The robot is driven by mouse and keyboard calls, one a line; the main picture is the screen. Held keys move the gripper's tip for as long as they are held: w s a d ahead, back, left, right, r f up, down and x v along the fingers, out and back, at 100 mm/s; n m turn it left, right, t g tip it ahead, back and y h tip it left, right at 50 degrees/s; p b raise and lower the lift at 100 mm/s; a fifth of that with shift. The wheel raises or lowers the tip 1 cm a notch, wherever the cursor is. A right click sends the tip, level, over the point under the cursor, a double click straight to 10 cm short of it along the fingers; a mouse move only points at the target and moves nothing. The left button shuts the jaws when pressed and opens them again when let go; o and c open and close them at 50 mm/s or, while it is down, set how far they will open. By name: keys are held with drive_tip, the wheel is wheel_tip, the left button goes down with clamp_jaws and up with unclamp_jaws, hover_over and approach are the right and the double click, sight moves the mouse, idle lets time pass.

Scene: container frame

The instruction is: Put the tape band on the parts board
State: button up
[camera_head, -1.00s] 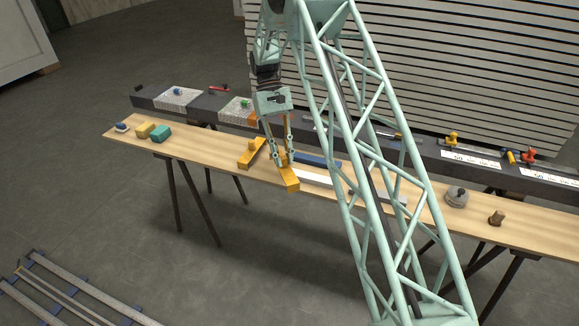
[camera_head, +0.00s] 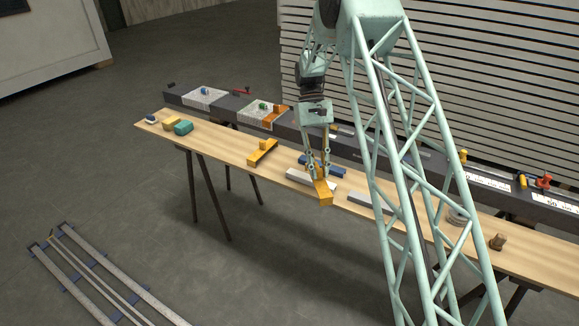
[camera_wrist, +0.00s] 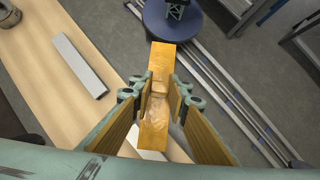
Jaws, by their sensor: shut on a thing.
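My gripper (camera_head: 319,176) is shut on an orange-yellow bar (camera_head: 323,194) with a raised grip in its middle. In the wrist view the bar (camera_wrist: 155,135) lies lengthwise between the two fingers (camera_wrist: 160,98). It is held above the front edge of the long wooden bench (camera_head: 225,150), apart from its top as far as I can see. A similar orange-yellow bar (camera_head: 262,152) lies on the bench to the left. I cannot tell for sure which thing is the tape band or the parts board. White speckled boards (camera_head: 205,99) sit on the dark beam behind.
A blue bar (camera_head: 335,172) and a pale bar (camera_head: 300,177) lie behind the held bar. A grey bar (camera_head: 366,201) lies to its right. A teal block (camera_head: 183,127) and a yellow block (camera_head: 171,122) stand at the left end. A brown peg (camera_head: 497,242) stands at the right.

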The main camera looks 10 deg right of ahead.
drive_tip(key=shift+s+d, duration=0.1)
idle(0.5)
drive_tip(key=n, duration=0.1)
drive_tip(key=w+f+n+h, duration=0.1)
drive_tip(key=shift+w+f+n+h+b, duration=0.25)
drive_tip(key=shift+f+n+h+b, duration=0.05)
drive_tip(key=shift+n+b, duration=0.1)
drive_tip(key=w+n+h, duration=0.1)
drive_tip(key=n, duration=0.1)
drive_tip(key=w+f+n+t+h, duration=0.1)
drive_tip(key=w+n, duration=0.1)
drive_tip(key=w+a+n+t+h+b, duration=0.1)
drive_tip(key=n, duration=0.1)
drive_tip(key=shift+w+a+f, duration=0.1)
drive_tip(key=shift+w+f, duration=0.1)
drive_tip(key=shift+f, duration=0.2)
drive_tip(key=w+a+n+t+b, duration=0.1)
drive_tip(key=w+a+n+t, duration=0.3)
drive_tip(key=a+n, duration=0.5)
drive_tip(key=w+a+n+t+b, duration=0.2)
drive_tip(key=w+a+n+t, duration=0.3)
drive_tip(key=w+a+n, duration=0.3)
drive_tip(key=shift+a+f+n+t, duration=0.15)
drive_tip(key=shift+a+n+t, duration=0.15)
drive_tip(key=shift+a+n, duration=0.65)
drive_tip(key=shift+w, duration=0.1)
